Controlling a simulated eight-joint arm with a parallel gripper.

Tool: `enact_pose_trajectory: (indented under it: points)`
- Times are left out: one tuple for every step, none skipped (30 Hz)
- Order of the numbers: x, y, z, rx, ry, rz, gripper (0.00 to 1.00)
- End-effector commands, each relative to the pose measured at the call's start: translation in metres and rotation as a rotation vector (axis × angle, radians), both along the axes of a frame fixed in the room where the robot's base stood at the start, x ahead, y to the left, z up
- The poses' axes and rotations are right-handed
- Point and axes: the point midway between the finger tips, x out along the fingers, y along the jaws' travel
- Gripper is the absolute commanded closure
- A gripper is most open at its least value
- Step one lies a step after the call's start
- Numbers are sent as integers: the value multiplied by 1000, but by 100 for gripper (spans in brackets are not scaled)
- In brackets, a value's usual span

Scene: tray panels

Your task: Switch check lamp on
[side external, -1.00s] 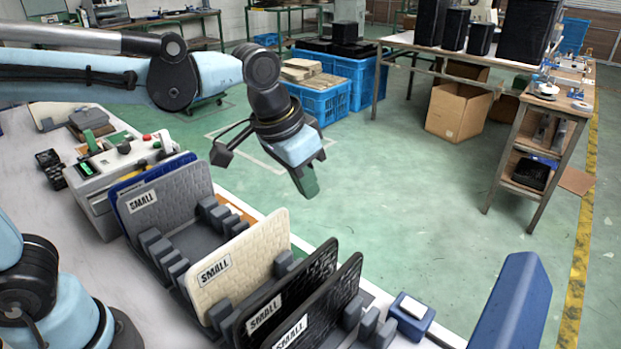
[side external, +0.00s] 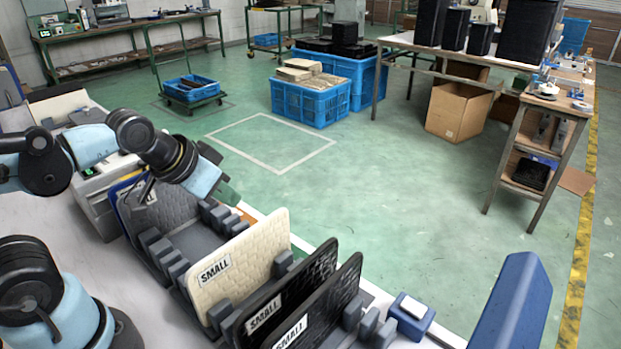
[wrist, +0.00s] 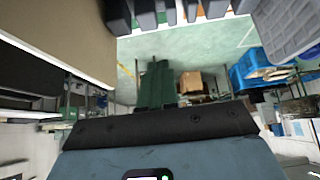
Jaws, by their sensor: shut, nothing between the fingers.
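My gripper (side external: 228,192) is shut and empty, its green fingertips pointing down and right above the far side of the panel rack, near the grey panel. In the wrist view the closed green fingers (wrist: 157,84) show with nothing between them. A small blue box with a white top (side external: 412,308) sits at the right end of the rack; it may be a switch. I cannot tell which thing is the check lamp, and no lit lamp is clear.
The dark rack (side external: 195,243) holds upright panels: a grey panel (side external: 165,213), a cream panel (side external: 240,263) and black panels (side external: 335,305) marked SMALL. In the wrist view the cream panel (wrist: 60,40) is close at left. A blue upright block (side external: 510,305) stands at front right.

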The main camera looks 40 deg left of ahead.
Motion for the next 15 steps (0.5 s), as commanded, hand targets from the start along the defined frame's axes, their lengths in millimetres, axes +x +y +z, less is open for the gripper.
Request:
enact_pose_trajectory:
  points:
    - [1, -1, 1, -2, 3, -1, 100]
    - [2, -2, 2, -3, 6, -2, 100]
    - [4, -4, 5, -7, 11, -4, 100]
    - [6, -6, 7, -11, 16, -5, 100]
    - [8, -9, 10, -15, 23, -8, 100]
    - [12, -13, 14, -21, 35, -12, 100]
    - [15, -17, 18, -27, 46, -13, 100]
    - [19, -21, 22, -33, 56, -16, 100]
    - [24, -27, 27, -41, 73, -20, 100]
    - [28, -32, 31, -47, 86, -22, 100]
    - [32, -37, 35, -53, 100, -23, 100]
    - [38, -44, 40, -61, 118, -26, 100]
    - [42, -50, 44, -66, 132, -28, 100]
    - [46, -55, 47, -71, 146, -30, 100]
    - [51, -63, 52, -78, 164, -31, 100]
